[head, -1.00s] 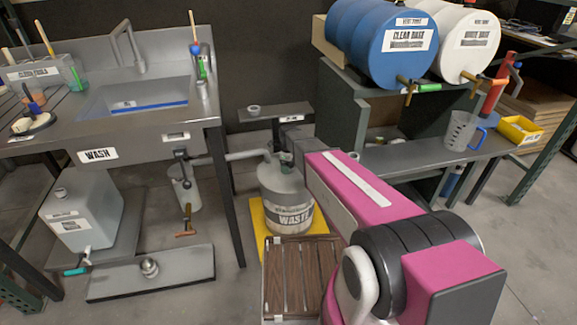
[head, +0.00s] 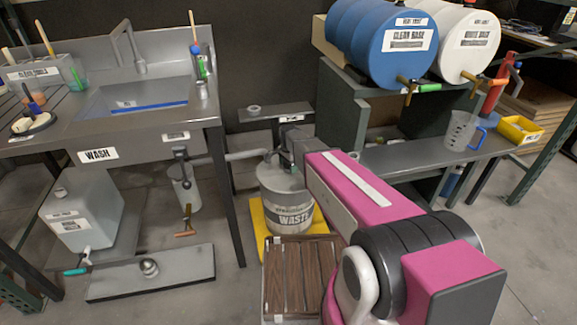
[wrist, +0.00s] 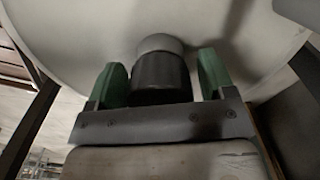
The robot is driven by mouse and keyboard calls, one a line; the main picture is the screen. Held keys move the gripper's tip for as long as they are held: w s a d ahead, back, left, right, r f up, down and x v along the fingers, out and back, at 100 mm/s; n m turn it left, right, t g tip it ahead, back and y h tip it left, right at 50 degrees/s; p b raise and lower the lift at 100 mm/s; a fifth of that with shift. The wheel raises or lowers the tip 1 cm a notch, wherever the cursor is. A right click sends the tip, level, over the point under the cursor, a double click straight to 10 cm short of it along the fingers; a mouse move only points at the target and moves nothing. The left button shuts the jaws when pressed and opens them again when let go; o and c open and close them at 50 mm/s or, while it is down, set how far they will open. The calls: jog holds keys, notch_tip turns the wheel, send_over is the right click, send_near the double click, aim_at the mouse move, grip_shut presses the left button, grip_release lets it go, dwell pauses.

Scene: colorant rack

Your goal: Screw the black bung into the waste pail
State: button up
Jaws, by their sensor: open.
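The waste pail (head: 284,213) is a pale grey drum labelled WASTE, standing under the pipe beside the sink; its pale curved surface (wrist: 80,25) fills the top of the wrist view. The black bung (wrist: 160,75) shows in the wrist view, end to end with a light grey collar (wrist: 160,43) on the pail. How deep it sits in the collar I cannot tell. My gripper (wrist: 163,80) is open, with one green finger on each side of the bung and narrow gaps between. In the head view my own arm hides the bung and fingertips.
A yellow base (head: 256,228) lies under the pail, and a brown slatted platform (head: 300,278) is in front of it. The grey drain pipe (head: 240,156) runs from the sink to the pail top. A small dark shelf (head: 270,113) stands behind.

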jog(key=n, duration=0.2)
jog(key=shift+n, duration=0.3)
jog(key=c, duration=0.9)
jog(key=shift+o, duration=0.2)
jog(key=m, duration=0.6)
jog(key=shift+m, duration=0.3)
jog(key=m, duration=0.7)
jog(key=o, duration=0.9)
jog(key=shift+c, duration=0.2)
